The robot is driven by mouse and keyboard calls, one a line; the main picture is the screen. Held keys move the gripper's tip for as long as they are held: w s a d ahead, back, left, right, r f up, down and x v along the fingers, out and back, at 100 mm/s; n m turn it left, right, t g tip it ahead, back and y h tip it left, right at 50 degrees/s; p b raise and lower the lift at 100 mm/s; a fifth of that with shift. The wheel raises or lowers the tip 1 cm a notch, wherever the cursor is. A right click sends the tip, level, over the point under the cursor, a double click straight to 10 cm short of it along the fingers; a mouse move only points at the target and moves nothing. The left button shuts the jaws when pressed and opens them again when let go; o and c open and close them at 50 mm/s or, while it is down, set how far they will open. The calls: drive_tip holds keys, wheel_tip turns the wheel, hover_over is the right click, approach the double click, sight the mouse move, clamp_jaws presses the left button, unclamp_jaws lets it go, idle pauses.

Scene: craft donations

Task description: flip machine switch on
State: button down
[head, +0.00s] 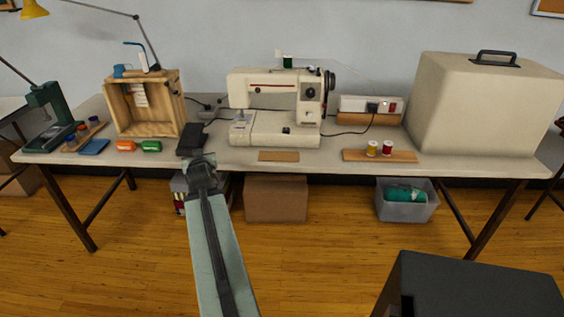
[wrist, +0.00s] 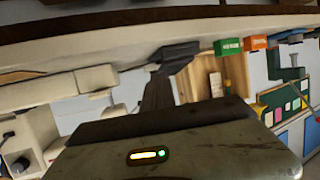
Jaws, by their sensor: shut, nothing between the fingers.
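A white sewing machine (head: 262,138) stands upright at the middle of the table. It has a dark handwheel at its right end and a small dark spot on the front of its base. I cannot make out which part is its switch or how it is set. The machine also shows at the left of the wrist view (wrist: 97,78), upside down. My gripper (head: 191,133) is at the table's front, left of the machine and apart from it. Its dark fingers (wrist: 176,52) are shut and empty in the wrist view.
A wooden crate (head: 145,128) stands left of my gripper, with green and orange boxes before it. A white socket box (head: 350,103) with a small red part stands right of the machine. Two thread spools sit on a board, beside a large beige case (head: 470,110).

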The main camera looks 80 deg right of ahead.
drive_tip(key=s+d+f+m+h+b, duration=0.1)
drive_tip(key=s+d+b, duration=0.1)
drive_tip(key=s, duration=0.3)
drive_tip(key=s+d+f+g+h+b, duration=0.1)
drive_tip(key=s+d+h+b, duration=0.1)
drive_tip(key=s+d, duration=0.2)
drive_tip(key=s+d+f+m+h+b, duration=0.1)
drive_tip(key=s+d+h+b, duration=0.1)
drive_tip(key=s+d, duration=0.2)
drive_tip(key=shift+s+m+g, duration=0.3)
drive_tip(key=shift+s, duration=1.45)
drive_tip(key=s+d+h+b, duration=0.1)
drive_tip(key=s, duration=0.2)
drive_tip(key=s+r+m+g+h+b, duration=0.1)
drive_tip(key=s, duration=0.3)
drive_tip(key=s+d+h+b, duration=0.1)
drive_tip(key=s+b, duration=0.1)
drive_tip(key=s, duration=0.2)
drive_tip(key=shift+s+d+r, duration=0.2)
drive_tip(key=shift+d+r, duration=0.15)
drive_tip(key=shift+r, duration=0.05)
drive_tip(key=shift+s+r+m+g, duration=0.25)
drive_tip(key=shift+s+m+g, duration=0.05)
drive_tip(key=shift+g, duration=0.1)
drive_tip(key=shift+w+r, duration=0.1)
